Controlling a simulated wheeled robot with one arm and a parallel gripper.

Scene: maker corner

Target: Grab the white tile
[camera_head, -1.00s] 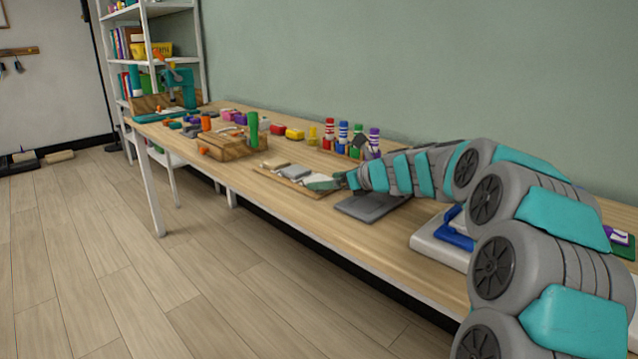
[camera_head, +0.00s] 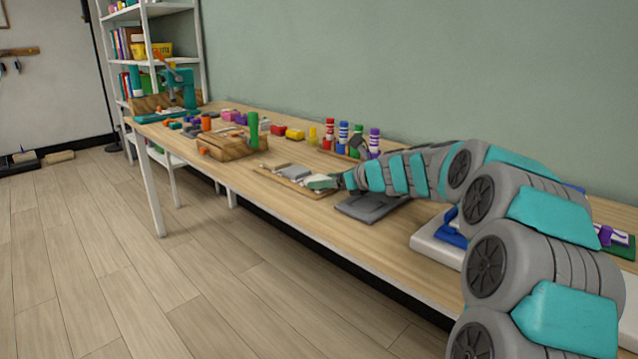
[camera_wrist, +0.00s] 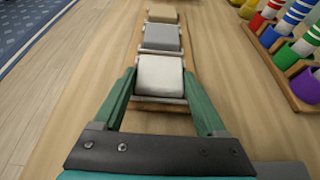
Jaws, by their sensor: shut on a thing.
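The white tile (camera_wrist: 160,77) is between the two green fingers of my gripper (camera_wrist: 160,88) in the wrist view. The fingers touch it on its left and right sides. It sits at the near end of a wooden tray (camera_wrist: 152,104), in a row with a grey tile (camera_wrist: 161,37) and a tan tile (camera_wrist: 162,15). In the head view my gripper (camera_head: 325,182) is at the right end of the tray, and the white tile is hard to make out there. Whether the tile is lifted off the tray is unclear.
A dark grey flat pad (camera_head: 372,206) lies under my arm. A rack of coloured cylinders (camera_wrist: 296,50) stands to the right in the wrist view. A wooden block with a green cylinder (camera_head: 252,130) stands left of the tray. The table's front edge is close.

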